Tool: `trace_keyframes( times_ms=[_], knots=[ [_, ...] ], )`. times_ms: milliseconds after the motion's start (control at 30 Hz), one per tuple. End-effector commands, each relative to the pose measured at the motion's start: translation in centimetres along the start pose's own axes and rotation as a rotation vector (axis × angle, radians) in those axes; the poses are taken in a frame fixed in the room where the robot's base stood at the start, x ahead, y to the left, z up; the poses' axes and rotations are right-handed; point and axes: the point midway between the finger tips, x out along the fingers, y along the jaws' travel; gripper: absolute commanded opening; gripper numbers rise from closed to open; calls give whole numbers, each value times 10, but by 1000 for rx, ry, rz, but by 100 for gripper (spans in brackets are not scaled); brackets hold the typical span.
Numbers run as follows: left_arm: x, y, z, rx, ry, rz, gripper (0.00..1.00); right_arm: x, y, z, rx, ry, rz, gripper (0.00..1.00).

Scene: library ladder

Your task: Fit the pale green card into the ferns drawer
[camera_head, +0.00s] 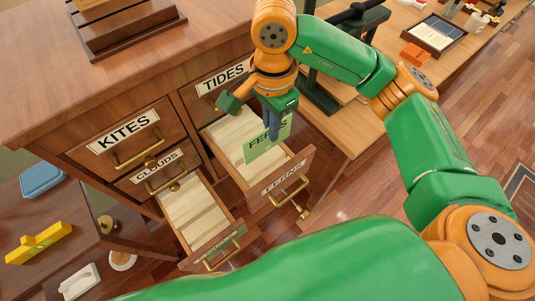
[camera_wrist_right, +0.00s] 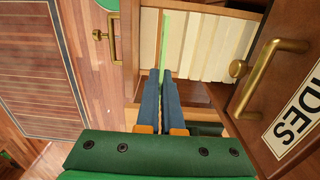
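The pale green card (camera_head: 268,143) with FERNS lettering is in my right gripper (camera_head: 273,128), whose dark fingers are shut on it. The card hangs over the open ferns drawer (camera_head: 286,176), near its right part in the head view. In the right wrist view the card (camera_wrist_right: 163,42) shows nearly edge-on as a thin green strip beyond the fingertips (camera_wrist_right: 168,78), beside a row of cream cards (camera_wrist_right: 200,45). I cannot tell whether its lower edge is below the drawer's rim. My left gripper is not in view.
A second drawer (camera_head: 219,246) with cream cards stands open at the lower left. Drawers labelled KITES (camera_head: 124,131), CLOUDS (camera_head: 157,166) and TIDES (camera_head: 222,77) are shut. A table (camera_head: 350,120) stands to the right; a yellow object (camera_head: 39,243) lies at left.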

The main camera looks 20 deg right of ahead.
Motion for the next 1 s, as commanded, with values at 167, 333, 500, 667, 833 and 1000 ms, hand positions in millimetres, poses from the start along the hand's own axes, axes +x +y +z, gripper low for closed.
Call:
trace_keyframes(
  times_ms=[167,333,500,667,833,1000],
  knots=[
    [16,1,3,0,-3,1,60,33,1,1,-4,-3,4,0],
    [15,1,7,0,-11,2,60,71,2,1,-2,-3,5,0],
    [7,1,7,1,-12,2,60,103,2,0,-1,-1,6,0],
    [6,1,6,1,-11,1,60,122,0,0,-3,0,0,0],
    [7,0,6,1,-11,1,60,122,0,0,-3,0,-1,0],
    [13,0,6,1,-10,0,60,127,0,0,-3,1,-1,0]
  ],
)
